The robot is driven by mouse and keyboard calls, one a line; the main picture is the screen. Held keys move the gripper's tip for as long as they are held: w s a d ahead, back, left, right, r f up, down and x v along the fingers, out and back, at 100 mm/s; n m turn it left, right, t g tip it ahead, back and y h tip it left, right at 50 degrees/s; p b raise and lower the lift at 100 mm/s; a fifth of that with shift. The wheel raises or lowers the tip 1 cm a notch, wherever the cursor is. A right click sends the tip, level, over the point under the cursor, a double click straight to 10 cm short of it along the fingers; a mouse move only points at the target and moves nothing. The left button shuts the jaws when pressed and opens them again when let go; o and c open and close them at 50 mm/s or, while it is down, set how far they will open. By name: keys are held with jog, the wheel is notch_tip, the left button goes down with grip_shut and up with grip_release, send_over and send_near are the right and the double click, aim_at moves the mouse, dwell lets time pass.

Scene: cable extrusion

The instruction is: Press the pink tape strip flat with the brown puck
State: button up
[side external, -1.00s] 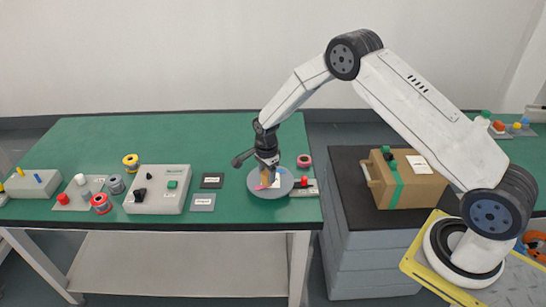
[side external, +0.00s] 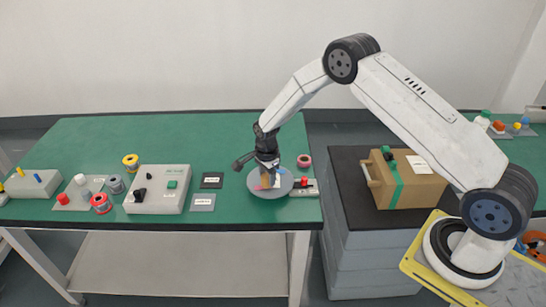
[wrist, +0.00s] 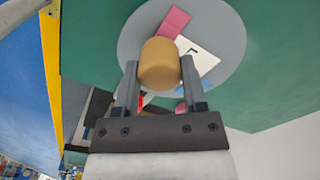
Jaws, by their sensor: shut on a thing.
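The brown puck (wrist: 159,64) is a short tan cylinder held between the two fingers of my gripper (wrist: 159,74) in the wrist view. My gripper (side external: 267,170) points down over the round grey disc (side external: 285,189) in the side view. The pink tape strip (wrist: 173,21) lies on the disc (wrist: 225,35), beside a white card (wrist: 201,58) with dark marking. The strip's near end runs toward the puck and is partly hidden by it. I cannot tell whether the puck touches the strip.
A pink-red spool (side external: 304,161) and a small block with a red top (side external: 304,187) stand right of the disc. Two labelled plates (side external: 202,202) and a grey control box (side external: 157,189) lie left. A cardboard box (side external: 418,185) sits on the dark stand. The table's back is clear.

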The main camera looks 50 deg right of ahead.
jog(key=shift+f, duration=0.6)
dwell(1.3)
jog(key=shift+r, duration=3.55)
